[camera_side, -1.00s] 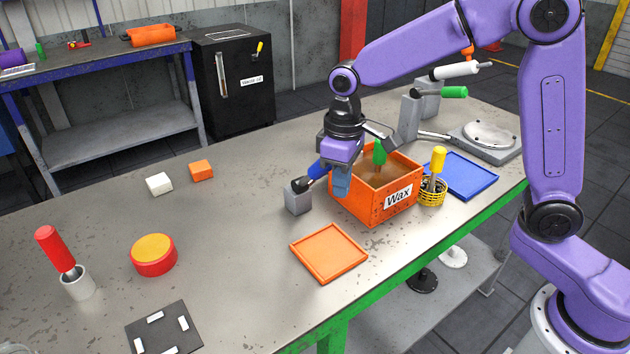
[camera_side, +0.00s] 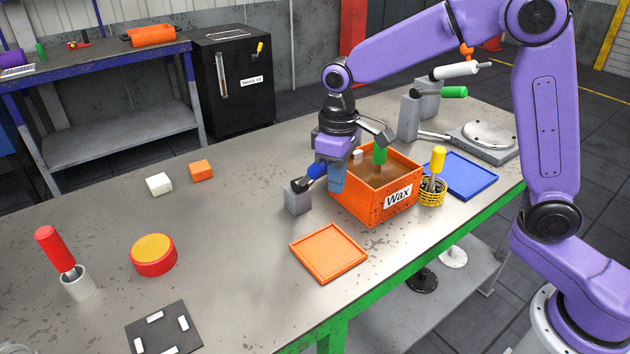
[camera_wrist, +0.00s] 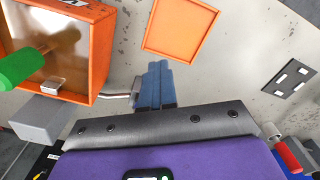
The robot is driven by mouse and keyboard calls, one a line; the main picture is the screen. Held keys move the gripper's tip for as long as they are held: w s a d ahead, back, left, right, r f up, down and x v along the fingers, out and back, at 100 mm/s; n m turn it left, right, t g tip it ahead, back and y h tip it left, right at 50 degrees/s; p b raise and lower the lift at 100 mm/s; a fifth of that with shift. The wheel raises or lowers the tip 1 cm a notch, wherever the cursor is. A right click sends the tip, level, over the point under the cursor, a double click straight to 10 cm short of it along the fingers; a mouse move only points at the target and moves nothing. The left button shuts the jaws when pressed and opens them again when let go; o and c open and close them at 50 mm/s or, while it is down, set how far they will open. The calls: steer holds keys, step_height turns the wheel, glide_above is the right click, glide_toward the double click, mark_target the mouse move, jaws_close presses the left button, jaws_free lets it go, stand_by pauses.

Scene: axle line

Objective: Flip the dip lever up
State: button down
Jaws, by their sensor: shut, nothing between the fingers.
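The dip lever has a blue handle (camera_side: 317,170) on a dark shaft. It slants up and right from a grey block (camera_side: 297,199) beside the orange wax box (camera_side: 372,207). My gripper (camera_side: 337,190) is shut and empty, its blue fingers pointing down between the lever's handle and the box. The fingers look very close to the handle; I cannot tell if they touch. In the wrist view my shut fingers (camera_wrist: 160,82) are beside a short metal rod (camera_wrist: 122,96), right of the box wall (camera_wrist: 103,55). The lever's handle is not clearly seen there.
A green-handled tool (camera_side: 380,154) stands in the box. An orange tray (camera_side: 328,252) lies in front, and a yellow-handled tool (camera_side: 438,160) stands in a yellow basket (camera_side: 432,193) to the right. A blue tray (camera_side: 470,177) lies behind.

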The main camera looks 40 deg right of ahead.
steer(key=shift+w+f, duration=0.1)
steer(key=shift+w, duration=0.5)
steer(key=shift+w+r, duration=0.55)
steer(key=shift+r, duration=0.05)
